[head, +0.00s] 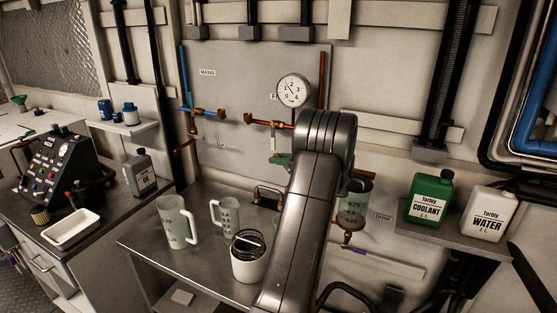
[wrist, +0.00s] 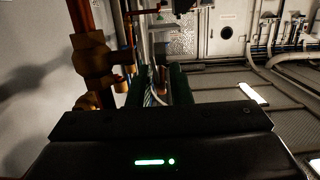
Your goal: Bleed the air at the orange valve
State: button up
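In the head view an orange pipe with a brass valve fitting (head: 249,118) runs across the panel below the gauge, left of my arm. In the wrist view a brass fitting (wrist: 94,62) on an orange-brown pipe (wrist: 82,18) stands close, left of my gripper. My gripper (wrist: 157,85) shows two dark green fingers with a gap between them, through which pipes and a small brown part show. I see nothing clearly held. In the head view my arm hides the gripper. A small green and red part (head: 279,160) shows at my arm's left edge; I cannot tell what it is.
A gauge (head: 294,90) hangs on the panel. A blue pipe with a brass valve (head: 208,113) is at left. Mugs (head: 177,223) and a white container (head: 248,268) stand on the bench below. A dosing vessel (head: 354,205), coolant (head: 428,201) and water (head: 487,214) bottles are right of my arm.

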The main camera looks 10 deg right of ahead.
jog(key=b+v, duration=0.3)
jog(key=v, duration=1)
jog(key=shift+d, duration=0.25)
jog(key=shift+s, duration=0.15)
